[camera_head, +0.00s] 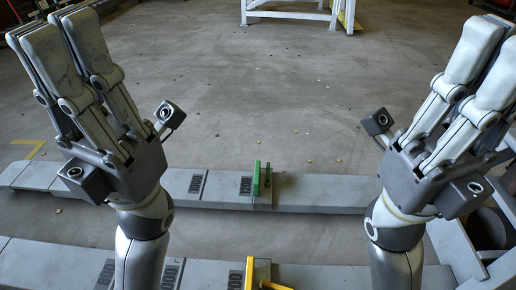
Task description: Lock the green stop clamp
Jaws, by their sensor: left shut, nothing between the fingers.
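The green stop clamp (257,180) stands upright on the far grey rail (320,191), just right of a dark number plate. It shows as two narrow green upright parts close together; I cannot tell whether it is locked. My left gripper (68,28) is at the upper left, fingers pointing up and shut with nothing between them, well apart from the clamp. My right gripper (490,50) is at the upper right, also pointing up and away from the clamp. The frame edge cuts part of its fingers, and its opening cannot be judged.
A nearer grey rail (335,275) runs along the bottom, carrying a yellow clamp (249,273) with a piece lying out to the right. A grey frame (455,250) stands at the lower right. A white stand (290,15) is far back. The concrete floor (240,95) between is open.

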